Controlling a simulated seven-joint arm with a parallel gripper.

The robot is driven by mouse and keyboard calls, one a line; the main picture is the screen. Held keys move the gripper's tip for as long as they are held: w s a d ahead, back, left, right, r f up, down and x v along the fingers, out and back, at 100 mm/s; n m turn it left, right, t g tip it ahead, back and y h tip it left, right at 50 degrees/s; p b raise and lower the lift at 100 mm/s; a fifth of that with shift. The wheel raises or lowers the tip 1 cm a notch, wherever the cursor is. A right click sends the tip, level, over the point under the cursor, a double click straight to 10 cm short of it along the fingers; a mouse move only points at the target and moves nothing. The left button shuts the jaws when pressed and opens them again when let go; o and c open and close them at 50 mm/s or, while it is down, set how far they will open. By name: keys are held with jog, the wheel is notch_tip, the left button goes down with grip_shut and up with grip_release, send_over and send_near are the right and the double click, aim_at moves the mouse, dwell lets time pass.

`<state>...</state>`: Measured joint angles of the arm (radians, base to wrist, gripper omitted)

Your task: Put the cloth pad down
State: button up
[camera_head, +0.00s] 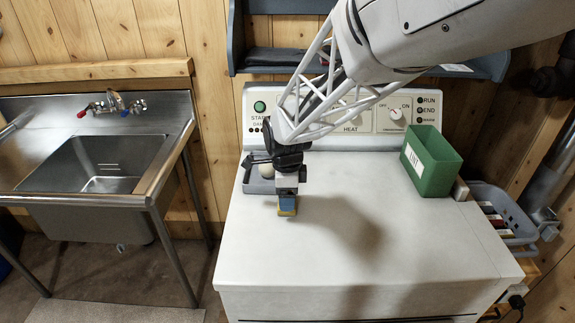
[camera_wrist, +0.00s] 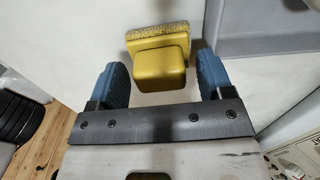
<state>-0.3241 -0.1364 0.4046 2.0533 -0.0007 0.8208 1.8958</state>
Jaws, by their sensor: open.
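The cloth pad (camera_wrist: 160,60) is a yellow block with a speckled, rough-faced strip along one side. In the wrist view it lies beyond and between the two blue fingertips of my gripper (camera_wrist: 162,66), with a gap on either side. In the head view my gripper (camera_head: 287,200) points down, low over the white machine top near its left side. A bit of the yellow pad (camera_head: 287,213) shows just under the fingertips; the rest is hidden. The pad appears to rest on the white top.
The white machine top (camera_head: 350,260) is clear in front and to the right. A green box (camera_head: 431,162) stands at the back right. A grey tray (camera_head: 258,186) with a pale round thing sits behind my gripper. A steel sink (camera_head: 95,165) is at the left.

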notch_tip(320, 180, up, 12)
dwell(0.6)
dwell(0.5)
jog(key=s+d+n+t, duration=0.1)
jog(key=s+d+n, duration=0.8)
jog(key=s, duration=0.3)
jog(key=s+d+r+n+t, duration=0.1)
jog(key=s+d+n, duration=0.7)
jog(key=s, duration=0.5)
jog(key=shift+s+d+r+n+t, duration=0.3)
jog(key=shift+d+n, duration=0.1)
jog(key=shift+d, duration=0.55)
jog(key=shift+w, duration=0.1)
jog(key=shift+c, duration=1.2)
